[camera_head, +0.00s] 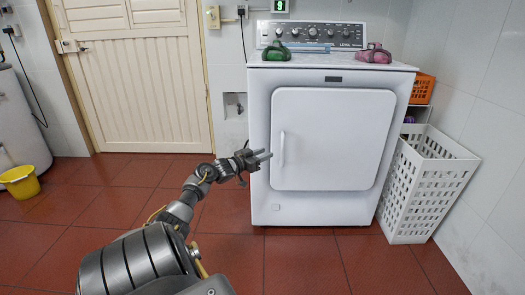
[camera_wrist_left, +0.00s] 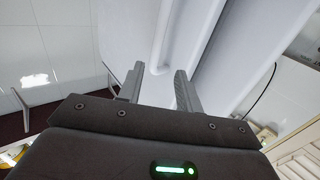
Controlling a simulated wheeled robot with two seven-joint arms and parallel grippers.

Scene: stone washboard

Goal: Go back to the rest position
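My left gripper (camera_head: 262,157) is in front of the left edge of a white dryer's door in the head view. In the left wrist view its two fingers (camera_wrist_left: 158,84) stand apart with nothing between them, so it is open and empty. The door (camera_head: 335,140) of the white dryer (camera_head: 258,110) looks shut. Its vertical handle (camera_head: 282,149) is just right of the fingertips. The handle also shows in the left wrist view (camera_wrist_left: 163,45), beyond the fingers. I cannot tell whether the fingers touch the door. My right gripper is not in view.
A green bundle (camera_head: 276,51) and a pink bundle (camera_head: 373,54) lie on the dryer. A white laundry basket (camera_head: 424,185) stands at its right. A yellow bucket (camera_head: 19,182) stands at the far left. A closed cream door (camera_head: 135,85) is behind. The red tiled floor (camera_head: 300,262) in front is clear.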

